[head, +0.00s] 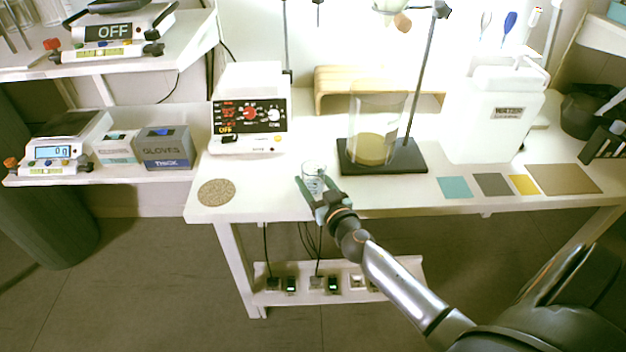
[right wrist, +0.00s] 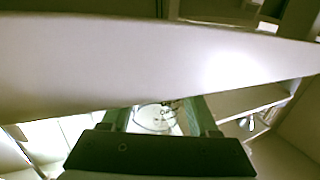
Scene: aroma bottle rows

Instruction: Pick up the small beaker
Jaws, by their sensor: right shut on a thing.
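The small beaker (head: 313,173) is clear glass and is at the front edge of the white table (head: 260,196), right of the round cork mat. My right gripper (head: 314,187) reaches it from the front and is shut on it, one finger on each side. In the right wrist view the beaker (right wrist: 155,117) shows between the two green fingers (right wrist: 160,112). I cannot tell whether its base touches the table. My left gripper is not in view.
A large beaker (head: 375,120) with yellowish contents is on a dark stand base (head: 410,158) behind right. A control box (head: 249,112) stands behind left. The cork mat (head: 216,193) is bare. Coloured squares, including a teal one (head: 454,187), lie to the right.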

